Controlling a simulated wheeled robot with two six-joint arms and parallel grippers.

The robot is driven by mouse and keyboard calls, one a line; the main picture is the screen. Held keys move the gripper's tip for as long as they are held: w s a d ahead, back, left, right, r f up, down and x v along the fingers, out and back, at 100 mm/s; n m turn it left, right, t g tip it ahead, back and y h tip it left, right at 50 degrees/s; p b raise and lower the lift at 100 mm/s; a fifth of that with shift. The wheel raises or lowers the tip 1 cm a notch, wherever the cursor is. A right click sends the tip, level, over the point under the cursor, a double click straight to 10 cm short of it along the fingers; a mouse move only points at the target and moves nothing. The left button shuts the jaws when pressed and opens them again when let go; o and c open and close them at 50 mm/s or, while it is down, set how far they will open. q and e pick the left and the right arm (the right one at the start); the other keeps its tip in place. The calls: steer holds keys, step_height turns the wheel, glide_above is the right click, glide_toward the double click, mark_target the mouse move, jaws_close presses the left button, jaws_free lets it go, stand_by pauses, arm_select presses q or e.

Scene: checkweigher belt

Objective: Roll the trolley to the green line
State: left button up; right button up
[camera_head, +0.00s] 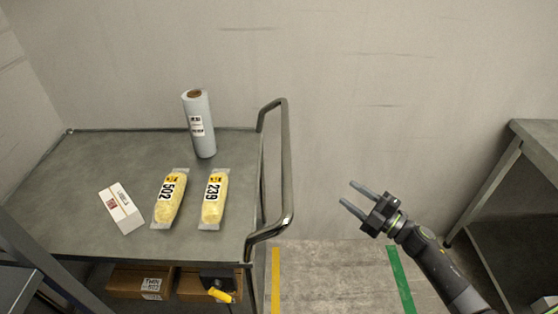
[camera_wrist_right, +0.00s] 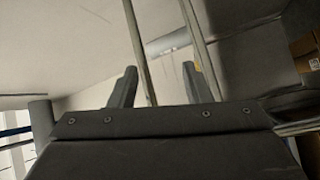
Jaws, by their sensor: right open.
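The grey metal trolley (camera_head: 90,170) stands at the left in the head view. Its tubular handle (camera_head: 287,165) is on its right side. The green line (camera_head: 400,278) is on the floor at the right, partly behind my right arm. My right gripper (camera_head: 352,196) is open and empty, to the right of the handle and apart from it in the head view. In the right wrist view, thin metal bars (camera_wrist_right: 140,50) that look like the handle show beyond the open fingers (camera_wrist_right: 157,85). My left gripper is not in view.
On the trolley top are a grey roll (camera_head: 199,125), a white box (camera_head: 120,208) and two yellow packs labelled 502 (camera_head: 168,200) and 239 (camera_head: 213,200). Cardboard boxes (camera_head: 140,283) sit on its lower shelf. A yellow line (camera_head: 275,280) marks the floor. A table (camera_head: 540,140) stands at right.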

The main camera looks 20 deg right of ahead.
mark_target(283, 156)
steer(key=s+a+r+n+g+y, duration=0.1)
steer(key=a+r+n+g+y, duration=0.35)
steer(key=r+n, duration=0.3)
steer(key=shift+t+y, duration=0.25)
steer(key=shift+t, duration=0.1)
steer(key=p+x, duration=0.3)
steer(key=x, duration=1.3)
steer(key=shift+s+a+r+p, duration=0.1)
steer(key=shift+s+a+p, duration=0.05)
steer(key=shift+s+p, duration=0.15)
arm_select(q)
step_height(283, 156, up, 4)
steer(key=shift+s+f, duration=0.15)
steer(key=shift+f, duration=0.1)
arm_select(e)
steer(key=shift+w+a, duration=0.45)
steer(key=shift+a, duration=0.05)
steer(key=shift+c, duration=0.4)
jaws_close()
